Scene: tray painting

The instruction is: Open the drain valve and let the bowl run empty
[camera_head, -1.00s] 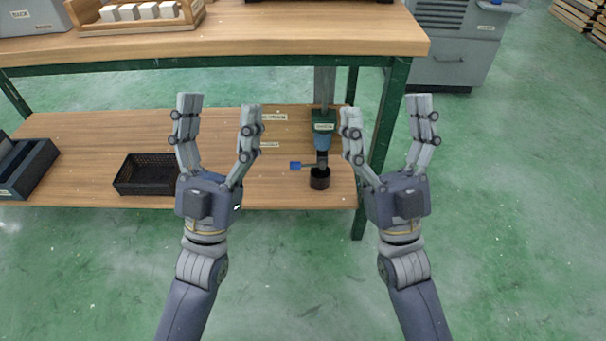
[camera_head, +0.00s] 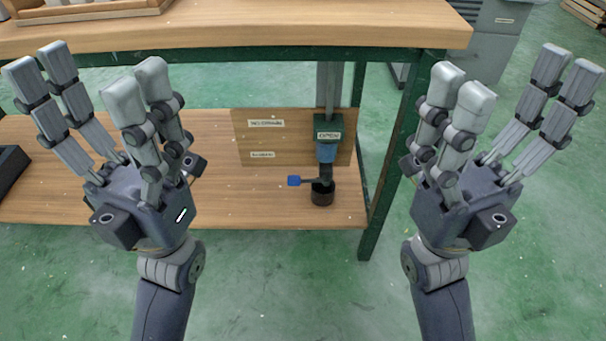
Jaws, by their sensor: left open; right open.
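A grey pipe runs down under the bench top to a green-and-blue valve fitting (camera_head: 327,140) above the lower shelf. A small label on it appears to read "OPEN". A lever with a blue end (camera_head: 294,181) sticks out level to the left below the fitting. A dark round cup (camera_head: 322,196) stands on the shelf under the outlet. No bowl can be made out for certain. My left gripper (camera_head: 92,82) is open and empty, left of the valve. My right gripper (camera_head: 515,82) is open and empty, right of it. Neither touches the valve.
The wooden bench top (camera_head: 250,30) overhangs the shelf. A brown board with two labels (camera_head: 265,140) stands behind the lever. A green bench leg (camera_head: 385,180) is between the valve and my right gripper.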

